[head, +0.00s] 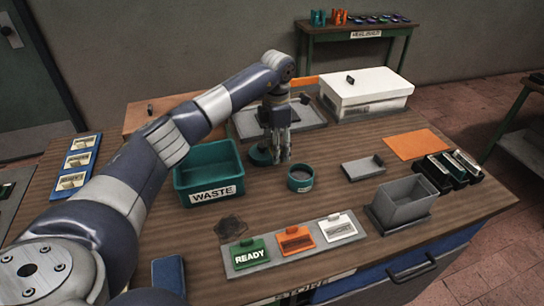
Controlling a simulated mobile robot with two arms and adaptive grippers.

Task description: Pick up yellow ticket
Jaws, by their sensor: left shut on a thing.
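No plainly yellow ticket shows in the head view. Several small pale cream tags (71,181) sit on blue holders at the left edge of the table. My left gripper (280,158) points down over the middle of the table, behind the small teal pot (300,179) and right of the waste bin. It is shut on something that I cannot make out. A teal round piece (258,156) shows beside and partly behind its fingers. I cannot tell whether they touch. My right gripper is not in view.
The teal waste bin (209,194) stands left of the pot. A grey tray (262,258) holds green, orange and white tags at the front. A grey open box (404,203), black holders (448,170), orange sheet (417,144) and white box (366,92) occupy the right side.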

